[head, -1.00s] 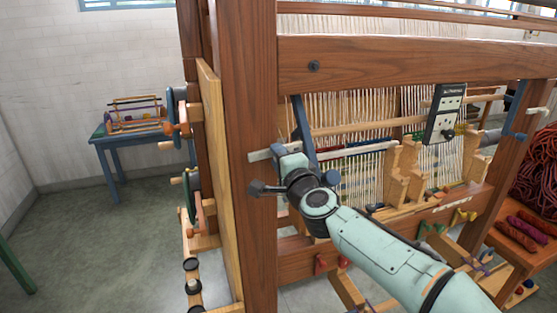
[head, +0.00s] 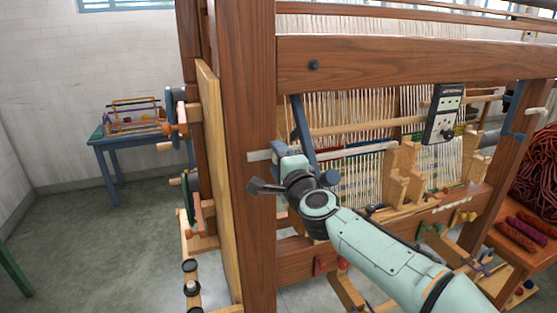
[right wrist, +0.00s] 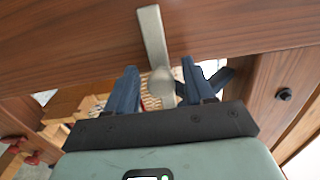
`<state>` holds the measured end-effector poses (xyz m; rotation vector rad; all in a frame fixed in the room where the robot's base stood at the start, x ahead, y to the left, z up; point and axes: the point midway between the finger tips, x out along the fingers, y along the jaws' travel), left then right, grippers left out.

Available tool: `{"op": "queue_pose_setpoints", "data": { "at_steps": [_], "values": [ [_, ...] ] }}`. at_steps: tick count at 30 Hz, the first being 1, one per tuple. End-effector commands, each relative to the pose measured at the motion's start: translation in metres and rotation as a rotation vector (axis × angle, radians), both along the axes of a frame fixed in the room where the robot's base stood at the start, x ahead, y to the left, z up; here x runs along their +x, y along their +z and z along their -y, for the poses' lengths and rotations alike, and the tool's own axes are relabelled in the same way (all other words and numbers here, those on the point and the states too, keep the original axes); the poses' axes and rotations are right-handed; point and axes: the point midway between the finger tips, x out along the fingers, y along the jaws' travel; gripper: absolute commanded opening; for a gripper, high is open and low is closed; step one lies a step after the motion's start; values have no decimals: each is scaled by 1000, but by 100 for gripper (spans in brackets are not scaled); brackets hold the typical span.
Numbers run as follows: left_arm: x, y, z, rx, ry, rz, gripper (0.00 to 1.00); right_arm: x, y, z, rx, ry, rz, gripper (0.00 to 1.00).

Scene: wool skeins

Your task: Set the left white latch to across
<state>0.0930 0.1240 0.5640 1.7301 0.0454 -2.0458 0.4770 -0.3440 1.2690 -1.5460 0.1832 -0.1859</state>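The left white latch (head: 258,155) is a pale bar at the loom's left front post, its left end showing beside my right gripper (head: 284,150). My gripper and wrist hide part of it. In the right wrist view the latch (right wrist: 152,36) lies over the wooden post and its rounded end reaches between the two blue fingers of my right gripper (right wrist: 160,88). The fingers are apart, one on each side of that end, with visible gaps; they do not clamp it. My left gripper is not in view.
A blue bar (head: 303,125) slants close behind my right gripper. The loom's wooden post (head: 249,235) and upper beam (head: 420,60) frame the spot. A dark switch box (head: 444,113) hangs to the right. A blue table (head: 112,141) stands at the back left; the floor there is clear.

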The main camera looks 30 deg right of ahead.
Motion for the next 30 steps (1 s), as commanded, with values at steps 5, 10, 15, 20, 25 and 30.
{"op": "queue_pose_setpoints", "data": {
  "at_steps": [5, 10, 15, 20, 25, 30],
  "values": [
    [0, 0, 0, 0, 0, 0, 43, -1, 0, 0, -1, 0, 0, 53],
    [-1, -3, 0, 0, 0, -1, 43, -19, 1, -4, -2, 0, 1, 53],
    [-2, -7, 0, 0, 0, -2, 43, -56, 1, -13, -3, -1, 2, 53],
    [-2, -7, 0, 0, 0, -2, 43, -91, 1, -21, -2, -1, 3, 53],
    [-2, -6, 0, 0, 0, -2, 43, -117, 1, -27, -1, -2, 1, 53],
    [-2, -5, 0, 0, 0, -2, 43, -129, 0, -31, -1, -1, 0, 53]
  ]
}}
